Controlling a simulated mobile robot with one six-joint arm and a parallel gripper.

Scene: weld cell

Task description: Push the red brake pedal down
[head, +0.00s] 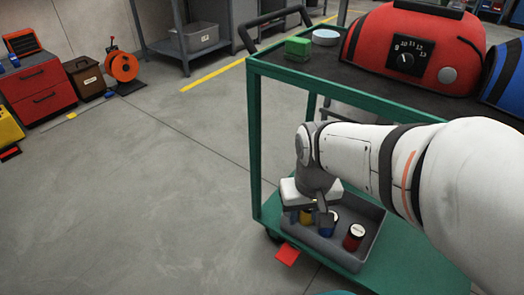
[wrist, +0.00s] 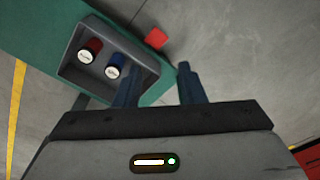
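The red brake pedal (head: 287,254) is a small flat red plate that sticks out at the foot of the green cart (head: 257,150), just above the floor. It also shows in the wrist view (wrist: 156,38), beyond my fingertips and unobstructed. My gripper (head: 310,208) is over the cart's lower shelf, above the left end of the grey tray, higher than the pedal and apart from it. In the wrist view its two dark fingers (wrist: 158,75) are spread with nothing between them. The pedal's tilt is hard to tell.
The cart top carries a red machine (head: 412,45), green blocks (head: 298,47) and a round tin (head: 326,37).

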